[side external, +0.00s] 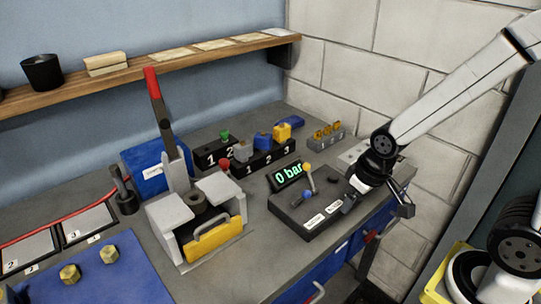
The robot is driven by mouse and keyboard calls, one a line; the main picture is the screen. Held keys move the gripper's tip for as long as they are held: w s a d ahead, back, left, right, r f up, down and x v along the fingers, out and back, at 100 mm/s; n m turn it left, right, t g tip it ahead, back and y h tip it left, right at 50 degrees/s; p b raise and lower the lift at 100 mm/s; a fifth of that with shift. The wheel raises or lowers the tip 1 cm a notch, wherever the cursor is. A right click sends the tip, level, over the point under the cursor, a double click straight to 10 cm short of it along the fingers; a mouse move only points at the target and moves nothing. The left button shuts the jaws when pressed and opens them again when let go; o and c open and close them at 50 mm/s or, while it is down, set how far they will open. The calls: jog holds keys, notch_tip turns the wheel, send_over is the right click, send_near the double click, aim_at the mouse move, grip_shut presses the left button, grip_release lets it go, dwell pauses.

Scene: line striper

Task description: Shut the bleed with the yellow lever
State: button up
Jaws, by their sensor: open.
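The yellow lever (308,168) has a yellow knob on a pale rod. It stands nearly upright on a dark control box (290,212) at the right of the bench. Beside it on the same box is a blue knob (308,195). A display (288,175) behind them reads "0 bar" in green. My gripper (380,205) is open and empty, to the right of the box and apart from the lever. Its fingers are small in this view. I cannot tell the lever's exact setting.
Numbered black blocks (255,160) with coloured pieces sit behind. A small rack (326,136) is near the wall. A blue mat (110,275) lies front left.

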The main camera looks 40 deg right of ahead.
jog(key=shift+w, duration=0.2)
jog(key=c, duration=0.7)
jog(key=shift+w+r, duration=0.15)
jog(key=shift+w, duration=0.2)
grip_shut()
jog(key=w+d+r+m+g, duration=0.1)
jog(key=w+r, duration=0.2)
jog(key=w, duration=0.8)
jog(key=w+d+r+m+g, duration=0.1)
jog(key=w+r, duration=0.3)
jog(key=w, duration=0.7)
jog(key=shift+d+g+h, duration=0.3)
jog(key=shift+d+h, duration=0.1)
jog(key=shift+d, duration=0.4)
jog(key=shift+f, duration=0.1)
